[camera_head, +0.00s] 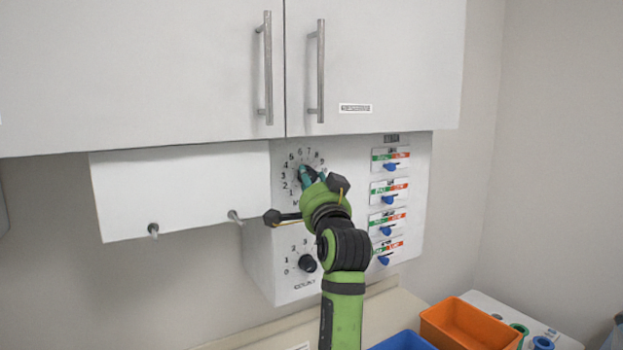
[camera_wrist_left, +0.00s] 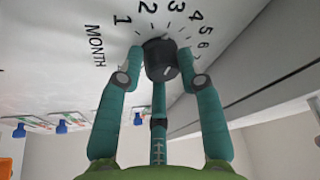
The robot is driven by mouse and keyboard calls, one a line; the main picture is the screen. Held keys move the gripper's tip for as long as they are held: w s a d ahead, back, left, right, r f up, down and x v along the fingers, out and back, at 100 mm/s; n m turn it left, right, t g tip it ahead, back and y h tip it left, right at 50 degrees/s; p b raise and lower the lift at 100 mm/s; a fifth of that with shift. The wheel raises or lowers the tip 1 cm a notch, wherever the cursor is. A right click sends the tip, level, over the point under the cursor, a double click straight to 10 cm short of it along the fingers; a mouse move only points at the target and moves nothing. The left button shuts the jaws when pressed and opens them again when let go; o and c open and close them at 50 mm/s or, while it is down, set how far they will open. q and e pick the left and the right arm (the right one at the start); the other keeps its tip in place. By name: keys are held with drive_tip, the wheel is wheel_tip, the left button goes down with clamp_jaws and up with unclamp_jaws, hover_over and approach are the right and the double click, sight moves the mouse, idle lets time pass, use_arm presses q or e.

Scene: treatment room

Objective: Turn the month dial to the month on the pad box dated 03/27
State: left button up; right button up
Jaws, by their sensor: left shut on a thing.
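The month dial is a dark round knob (camera_wrist_left: 160,60) on the white wall panel, with numbers around it and the word MONTH beside it. In the left wrist view my left gripper (camera_wrist_left: 160,68) has its teal fingers on both sides of the knob, shut on it. A small light mark shows on the knob; I cannot tell exactly which number it points to. In the head view my left gripper (camera_head: 309,178) is at the upper dial of the panel and covers part of it. The pad box dated 03/27 cannot be made out. My right gripper is not in view.
A second dark knob (camera_head: 307,263) sits below on the panel. Blue switches (camera_head: 388,200) with green and red labels line the panel's right side. White cupboards (camera_head: 385,60) hang above. An orange bin (camera_head: 470,326) and a blue bin (camera_head: 402,341) stand low at right.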

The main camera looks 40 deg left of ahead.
use_arm(q)
drive_tip(key=shift+s+r, duration=0.1)
drive_tip(key=shift+r, duration=0.4)
drive_tip(key=o, duration=1.1)
drive_tip(key=shift+f, duration=0.25)
drive_tip(key=shift+d+f, duration=0.15)
drive_tip(key=shift+d, duration=0.1)
drive_tip(key=v, duration=1.1)
drive_tip(key=shift+s+d, duration=0.1)
drive_tip(key=shift+d, duration=0.05)
